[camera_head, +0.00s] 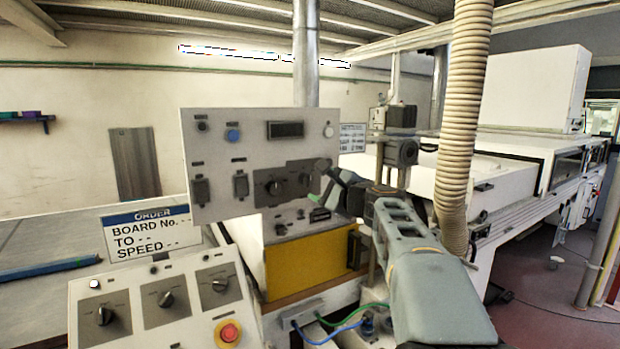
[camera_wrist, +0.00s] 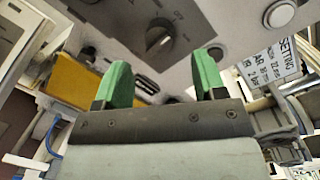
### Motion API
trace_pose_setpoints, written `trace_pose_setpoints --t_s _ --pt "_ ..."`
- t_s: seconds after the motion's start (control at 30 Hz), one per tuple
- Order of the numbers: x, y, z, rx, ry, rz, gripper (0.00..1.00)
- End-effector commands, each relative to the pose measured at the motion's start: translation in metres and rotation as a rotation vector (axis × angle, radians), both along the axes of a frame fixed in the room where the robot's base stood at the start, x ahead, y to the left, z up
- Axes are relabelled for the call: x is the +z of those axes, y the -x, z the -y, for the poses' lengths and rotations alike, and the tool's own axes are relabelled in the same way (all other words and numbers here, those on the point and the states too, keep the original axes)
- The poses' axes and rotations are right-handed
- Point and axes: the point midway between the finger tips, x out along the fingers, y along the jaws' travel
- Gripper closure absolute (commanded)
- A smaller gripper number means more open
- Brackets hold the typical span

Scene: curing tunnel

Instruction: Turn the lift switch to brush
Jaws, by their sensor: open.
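The upright grey control panel (camera_head: 240,150) stands in the middle of the head view. Its dark lower plate carries a left rotary knob (camera_head: 275,187) and a right rotary knob (camera_head: 304,180). The lettering is too small to tell which switch is the lift one. My gripper (camera_head: 319,184) is at the panel's lower right, beside the right knob. In the wrist view, its green-tipped fingers (camera_wrist: 162,82) are apart with nothing held between them. A dark rotary knob (camera_wrist: 159,38) on a grey plate shows just beyond the fingertips, apart from them.
A sloped lower panel (camera_head: 140,275) has three rotary knobs and a red stop button (camera_head: 229,332). An order sign (camera_head: 150,230) stands behind it. A yellow box front (camera_head: 308,265) lies under the upright panel. A ribbed hose (camera_head: 465,120) hangs right of my arm.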

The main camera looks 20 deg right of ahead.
Motion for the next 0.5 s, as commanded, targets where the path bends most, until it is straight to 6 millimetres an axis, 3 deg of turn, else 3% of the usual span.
trace_pose_setpoints --t_s 0.2,0.5 --pt "0.001 -0.033 -0.007 0.002 0.0 -0.001 0.36" --pt "0.0 -0.051 -0.011 0.001 0.0 -0.001 0.36"
